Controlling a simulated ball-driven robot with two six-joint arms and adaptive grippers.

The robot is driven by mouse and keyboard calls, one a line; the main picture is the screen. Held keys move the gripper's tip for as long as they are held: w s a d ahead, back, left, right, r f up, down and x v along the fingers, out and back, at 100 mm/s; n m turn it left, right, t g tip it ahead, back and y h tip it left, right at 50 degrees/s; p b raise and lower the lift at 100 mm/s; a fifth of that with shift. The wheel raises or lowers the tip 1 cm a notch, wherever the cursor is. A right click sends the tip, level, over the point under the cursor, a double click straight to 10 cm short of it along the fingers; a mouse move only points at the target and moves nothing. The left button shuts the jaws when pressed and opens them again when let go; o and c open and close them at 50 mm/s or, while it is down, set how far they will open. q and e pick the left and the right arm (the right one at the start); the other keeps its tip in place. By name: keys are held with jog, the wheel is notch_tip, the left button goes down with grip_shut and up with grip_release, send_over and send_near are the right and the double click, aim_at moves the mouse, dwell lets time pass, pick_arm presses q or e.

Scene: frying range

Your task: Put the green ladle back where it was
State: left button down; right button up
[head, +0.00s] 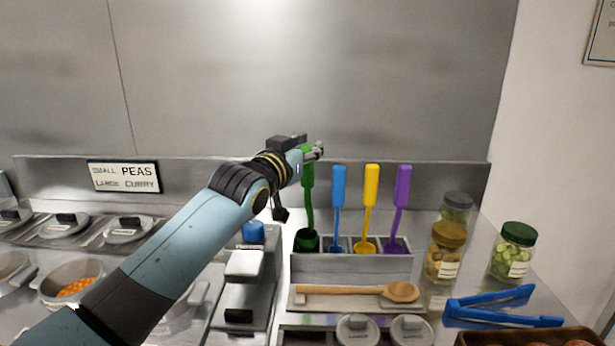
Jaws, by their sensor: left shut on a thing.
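The green ladle (309,205) is upright, its bowl low at the left end of the grey ladle holder (350,268). I cannot tell whether the bowl rests in the leftmost slot or hangs just above it. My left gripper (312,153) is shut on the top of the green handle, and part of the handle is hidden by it. Blue (339,200), yellow (370,205) and purple (401,205) ladles stand in the holder to the right. My right gripper is not in view.
A wooden spoon (350,290) lies on a ledge in front of the holder. Jars (445,250) and blue tongs (500,308) are on the right. A blue-capped container (253,232) stands left of the holder. A steel wall (300,80) rises behind.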

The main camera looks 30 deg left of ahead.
aim_at(307, 183)
pick_arm(q)
notch_tip(307, 183, down, 4)
jog(key=b, duration=0.3)
jog(key=shift+r, duration=0.25)
jog(key=c, duration=1.6)
grip_release()
jog(key=shift+f, duration=0.2)
jog(key=o, duration=0.5)
